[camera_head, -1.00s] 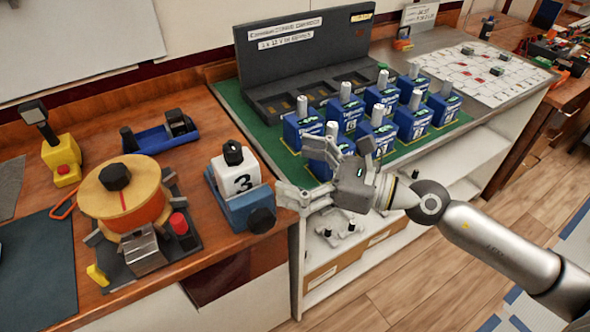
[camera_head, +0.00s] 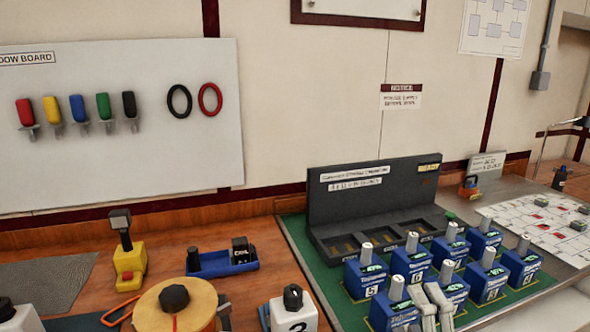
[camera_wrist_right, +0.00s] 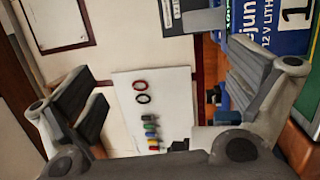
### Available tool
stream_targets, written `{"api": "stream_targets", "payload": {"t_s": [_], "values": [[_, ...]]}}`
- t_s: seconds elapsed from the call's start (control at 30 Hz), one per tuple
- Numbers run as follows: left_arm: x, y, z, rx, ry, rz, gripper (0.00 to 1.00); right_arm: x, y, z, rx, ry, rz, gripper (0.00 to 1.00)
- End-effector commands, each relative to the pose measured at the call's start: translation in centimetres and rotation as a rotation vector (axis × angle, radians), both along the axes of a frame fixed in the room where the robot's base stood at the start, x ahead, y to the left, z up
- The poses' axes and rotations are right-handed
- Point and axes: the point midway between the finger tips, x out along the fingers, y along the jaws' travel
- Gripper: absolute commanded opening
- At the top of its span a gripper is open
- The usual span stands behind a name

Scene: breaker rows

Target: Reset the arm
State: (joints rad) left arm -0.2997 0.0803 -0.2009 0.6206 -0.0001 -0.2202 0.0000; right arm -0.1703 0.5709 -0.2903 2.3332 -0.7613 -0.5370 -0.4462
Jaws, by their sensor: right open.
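In the head view, only the grey fingers of my right gripper (camera_head: 434,304) show, at the bottom edge in front of the blue batteries (camera_head: 392,310). In the right wrist view, the two fingers of my right gripper (camera_wrist_right: 168,95) are wide apart with nothing between them. A blue battery (camera_wrist_right: 285,30) marked 1 is close beyond the right-hand finger there. The rest of my right arm is out of the head view. My left gripper is in neither view.
Several batteries stand on the green mat (camera_head: 295,228) before a dark slotted rack (camera_head: 375,185). A yellow spool (camera_head: 160,310), a white block marked 3 (camera_head: 292,312) and a blue tray (camera_head: 215,264) are on the left bench. A tool board (camera_head: 120,150) hangs on the wall.

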Motion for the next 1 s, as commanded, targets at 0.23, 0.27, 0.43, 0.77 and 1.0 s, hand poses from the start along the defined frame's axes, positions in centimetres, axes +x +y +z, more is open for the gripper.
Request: {"api": "stream_targets", "payload": {"t_s": [0.23, 0.27, 0.43, 0.77, 1.0], "values": [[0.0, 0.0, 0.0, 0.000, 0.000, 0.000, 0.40, -5.7, -4.5, -13.5, 0.655, 0.522, -0.354, 1.00], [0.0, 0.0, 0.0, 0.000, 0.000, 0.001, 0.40, -6.9, -4.5, -15.1, 0.721, 0.586, -0.399, 1.00], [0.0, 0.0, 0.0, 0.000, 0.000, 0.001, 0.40, -13.9, -3.2, -21.8, 1.007, 0.888, -0.611, 1.00], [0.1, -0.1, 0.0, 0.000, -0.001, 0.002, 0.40, -23.2, 0.7, -28.6, 1.259, 1.261, -0.876, 1.00], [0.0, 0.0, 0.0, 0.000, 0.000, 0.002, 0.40, -22.1, 0.8, -35.6, 1.242, 1.282, -0.892, 1.00]]}}
